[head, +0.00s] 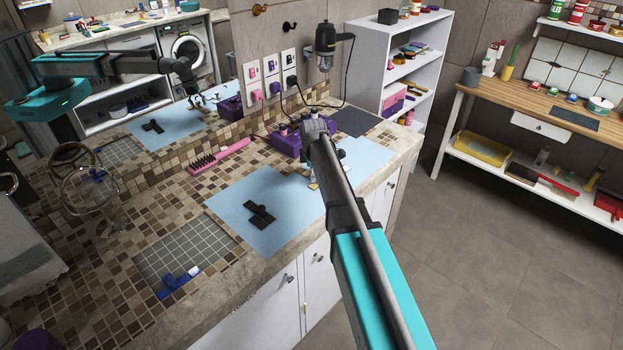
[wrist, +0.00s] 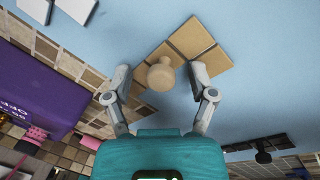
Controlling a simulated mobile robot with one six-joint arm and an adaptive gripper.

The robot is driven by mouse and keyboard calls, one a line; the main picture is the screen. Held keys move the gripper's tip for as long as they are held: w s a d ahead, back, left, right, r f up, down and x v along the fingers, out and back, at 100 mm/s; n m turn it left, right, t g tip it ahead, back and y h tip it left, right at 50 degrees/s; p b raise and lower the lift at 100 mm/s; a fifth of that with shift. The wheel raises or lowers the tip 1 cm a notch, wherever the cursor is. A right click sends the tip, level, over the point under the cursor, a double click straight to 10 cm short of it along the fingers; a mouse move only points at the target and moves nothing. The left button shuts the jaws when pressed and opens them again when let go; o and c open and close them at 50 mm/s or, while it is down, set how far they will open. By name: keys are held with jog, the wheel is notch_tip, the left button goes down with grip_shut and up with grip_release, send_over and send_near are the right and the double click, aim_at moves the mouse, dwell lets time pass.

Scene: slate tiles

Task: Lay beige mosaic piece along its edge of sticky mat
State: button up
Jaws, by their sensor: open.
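The beige mosaic piece (wrist: 191,38), made of square tiles with a round knob, lies on a light blue sheet in the wrist view. My gripper (wrist: 161,78) is open, with one finger on each side of the knob and a gap showing on both sides. The sticky mat (head: 187,246), grey with a light grid, lies on the tiled counter at the front left. A blue piece (head: 178,283) lies at its near left corner.
A dark brown piece (head: 260,214) lies on the blue sheet (head: 233,200); white tiles (wrist: 75,8) lie at the wrist view's upper left. A purple box (head: 287,143) and a pink brush (head: 219,156) are behind.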

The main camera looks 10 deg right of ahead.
dwell(0.3)
grip_shut()
jog(key=shift+r, duration=0.1)
dwell(0.5)
notch_tip(320, 180, up, 2)
jog(key=p, duration=0.2)
jog(key=shift+r+p, duration=0.25)
jog(key=shift+p, duration=0.1)
jog(key=s+a+r+p, duration=0.2)
jog(key=s+r+p, duration=0.8)
jog(key=s, duration=0.3)
jog(key=shift+s+a+r, duration=0.15)
jog(key=shift+s+a, duration=0.25)
